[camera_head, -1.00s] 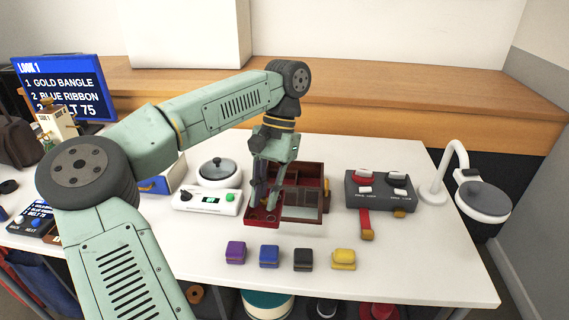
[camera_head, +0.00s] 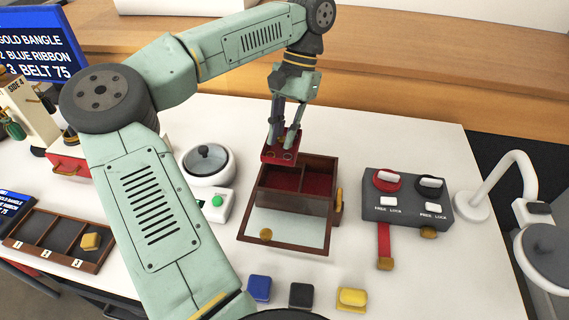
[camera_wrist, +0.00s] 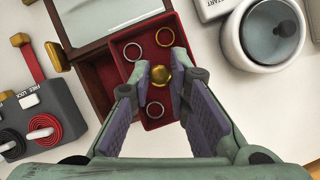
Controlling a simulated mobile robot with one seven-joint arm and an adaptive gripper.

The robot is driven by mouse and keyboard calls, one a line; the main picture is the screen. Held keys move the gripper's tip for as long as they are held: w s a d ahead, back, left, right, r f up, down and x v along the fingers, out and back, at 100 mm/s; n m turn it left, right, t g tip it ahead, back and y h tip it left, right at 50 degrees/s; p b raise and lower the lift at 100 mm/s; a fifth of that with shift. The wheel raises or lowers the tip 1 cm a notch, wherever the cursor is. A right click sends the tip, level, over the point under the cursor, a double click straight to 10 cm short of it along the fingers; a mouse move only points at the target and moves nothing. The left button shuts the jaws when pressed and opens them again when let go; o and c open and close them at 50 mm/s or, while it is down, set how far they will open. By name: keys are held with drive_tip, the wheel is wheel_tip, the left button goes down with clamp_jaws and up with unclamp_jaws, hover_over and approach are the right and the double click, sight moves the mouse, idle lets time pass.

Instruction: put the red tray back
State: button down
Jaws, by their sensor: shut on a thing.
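The red tray (camera_head: 270,156) is held up by my gripper (camera_head: 282,143) at the back left edge of the open brown box (camera_head: 315,212). In the wrist view the tray (camera_wrist: 138,70) carries several gold and silver rings (camera_wrist: 165,37) and a gold knob (camera_wrist: 160,75) in its middle. My gripper's fingers (camera_wrist: 160,90) close on this knob. The box (camera_wrist: 82,18) shows a red-lined interior with a divider, partly covered by the tray in the wrist view. Its glass lid (camera_head: 287,229) lies toward the front. I cannot tell the exact gap between tray and box.
A white pot (camera_head: 208,163) stands left of the box. A dark grey lock unit (camera_head: 408,200) with a red strap stands right, beside a white lamp (camera_head: 472,205). Blue, black and yellow blocks (camera_head: 352,298) lie in front. A compartment tray (camera_head: 60,240) is at left.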

wheel_tip(320, 180, down, 8)
drive_tip(key=shift+f+p, duration=0.25)
drive_tip(key=shift+p, duration=0.8)
drive_tip(key=shift+f, duration=0.2)
drive_tip(key=shift+f, duration=0.1)
drive_tip(key=shift+f+b, duration=0.4)
drive_tip(key=shift+f, duration=0.15)
drive_tip(key=c, duration=1.5)
unclamp_jaws()
drive_tip(key=shift+r, duration=0.2)
